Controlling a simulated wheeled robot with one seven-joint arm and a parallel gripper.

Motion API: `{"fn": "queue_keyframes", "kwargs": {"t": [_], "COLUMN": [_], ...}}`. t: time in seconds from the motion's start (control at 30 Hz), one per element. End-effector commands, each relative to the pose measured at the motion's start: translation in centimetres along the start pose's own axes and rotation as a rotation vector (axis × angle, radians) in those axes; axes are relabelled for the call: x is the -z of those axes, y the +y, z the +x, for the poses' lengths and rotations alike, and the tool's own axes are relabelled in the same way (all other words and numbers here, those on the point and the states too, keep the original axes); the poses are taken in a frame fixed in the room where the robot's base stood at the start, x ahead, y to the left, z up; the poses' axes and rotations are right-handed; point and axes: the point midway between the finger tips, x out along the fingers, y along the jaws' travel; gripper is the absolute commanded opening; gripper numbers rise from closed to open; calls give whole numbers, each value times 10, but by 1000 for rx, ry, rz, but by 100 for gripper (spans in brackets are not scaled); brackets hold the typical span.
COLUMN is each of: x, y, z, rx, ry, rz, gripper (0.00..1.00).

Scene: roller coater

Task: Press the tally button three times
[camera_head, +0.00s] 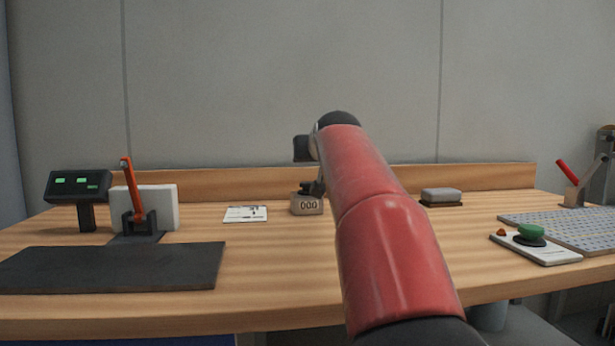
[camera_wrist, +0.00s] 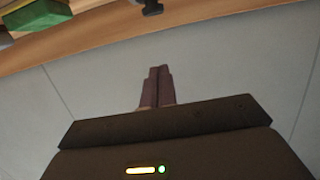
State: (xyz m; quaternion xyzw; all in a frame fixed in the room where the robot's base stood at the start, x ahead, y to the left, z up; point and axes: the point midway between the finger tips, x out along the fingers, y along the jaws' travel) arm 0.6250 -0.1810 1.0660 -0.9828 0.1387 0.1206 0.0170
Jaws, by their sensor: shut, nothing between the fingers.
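The tally counter (camera_head: 307,205) is a small grey box on the wooden table near the back, with a display that reads 000. Dark parts show on top of it, close to my arm; I cannot tell which of them is the button. My red arm reaches forward just right of the counter, and my gripper is mostly hidden behind it in the head view. In the wrist view my gripper (camera_wrist: 159,69) is shut and empty, its fingers together against the grey wall. A dark object (camera_wrist: 152,7) at the top edge of that view is cut off and unclear.
A black mat (camera_head: 110,268), a dark display (camera_head: 78,186) and a red-orange lever (camera_head: 131,185) stand at left. A white card (camera_head: 245,214) lies left of the counter.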

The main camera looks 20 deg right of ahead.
Motion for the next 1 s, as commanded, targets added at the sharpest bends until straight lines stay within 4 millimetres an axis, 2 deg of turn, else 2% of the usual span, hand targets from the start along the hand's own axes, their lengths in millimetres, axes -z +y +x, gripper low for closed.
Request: {"fn": "queue_keyframes", "kwargs": {"t": [0.13, 0.27, 0.7, 0.8, 1.0], "x": [0, 0, 1, -18, -36], "y": [0, 0, 0, 0, 0], "z": [3, 17, 102, 105, 109], "rx": [0, -1, -1, 1, 1], "ry": [-2, -3, -2, -2, -2], "rz": [0, -1, -1, 1, 0], "gripper": [0, 0, 0, 0, 0]}}
